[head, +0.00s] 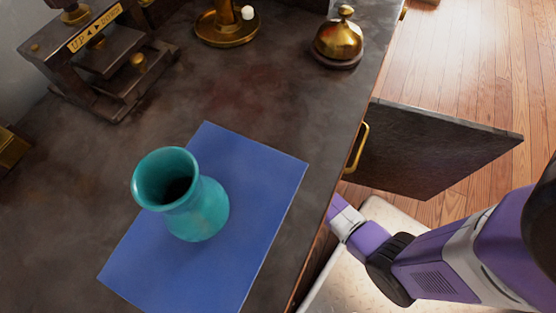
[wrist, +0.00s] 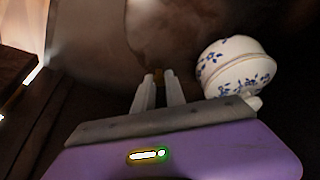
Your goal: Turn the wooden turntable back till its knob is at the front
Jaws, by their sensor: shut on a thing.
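In the wrist view my gripper (wrist: 160,82) points forward into a dark space. Its two pale fingers stand slightly apart, shut on a small brownish-gold knob (wrist: 159,74) at their tips. The wooden turntable is too dark to make out clearly; its edge and turn cannot be told. A white china pot with blue flowers (wrist: 236,68) stands close to the right of the fingers. In the head view my arm reaches in below the counter at the right, and the counter hides my gripper, the knob and the turntable.
An open dark cabinet door (head: 435,150) with a brass handle stands beyond my arm. On the counter (head: 75,190) are a teal vase (head: 203,212) on a blue mat (head: 255,170), a brass bell (head: 339,42), a brass candle holder (head: 227,30) and a dark "UP DOWN" device (head: 100,65).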

